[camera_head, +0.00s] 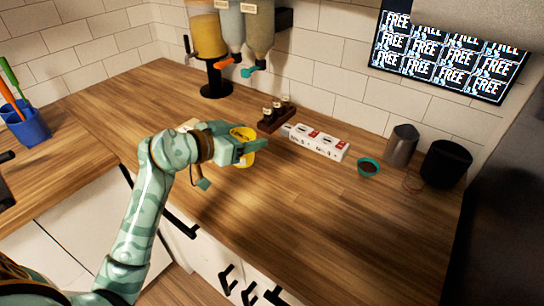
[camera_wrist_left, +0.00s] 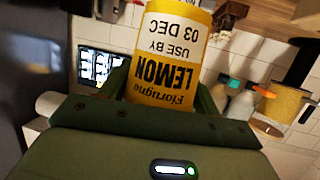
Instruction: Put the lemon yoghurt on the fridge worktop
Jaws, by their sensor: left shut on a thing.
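The lemon yoghurt is a yellow pot with a white band; in the head view the pot (camera_head: 243,134) shows partly behind the gripper's fingers. My left gripper (camera_head: 250,148) is shut on it, above the wooden worktop (camera_head: 300,210). In the left wrist view the yoghurt (camera_wrist_left: 168,60) sits between the two fingers, with its label "LEMON" and "USE BY 03 DEC" upside down in the picture. Whether the pot's base touches the worktop is hard to tell. My right gripper is in neither view.
A white and red carton row (camera_head: 318,142), a small dark rack of jars (camera_head: 276,116), a teal bowl (camera_head: 368,167), a grey jug (camera_head: 402,140) and a black speaker (camera_head: 445,163) stand along the back. Dispensers (camera_head: 208,38) stand at the back left. The front right worktop is clear.

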